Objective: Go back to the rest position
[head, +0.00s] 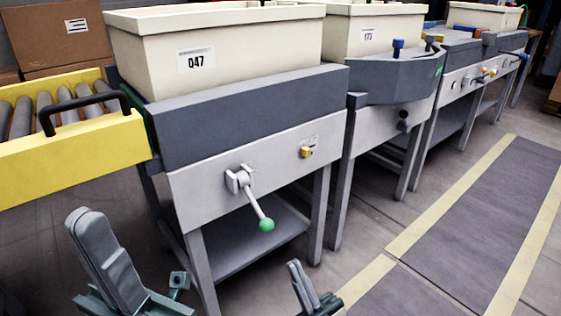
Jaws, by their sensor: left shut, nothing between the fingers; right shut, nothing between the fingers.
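My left gripper (86,216) is at the lower left of the head view, its grey fingers pointing up and pressed together. Nothing is between them. My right gripper (296,268) is at the bottom, right of the left one. Its fingers also point up, shut and empty, and its lower part is cut off by the frame edge. Both grippers show in front of the nearest workstation (200,205), lower in the picture than its front panel. Neither is seen holding or clearly touching anything.
A lever with a green knob (266,225) sticks out from the panel, between the grippers in the picture. A yellow roller conveyor (70,150) with a black handle is at left. Floor mats (480,220) lie clear at right.

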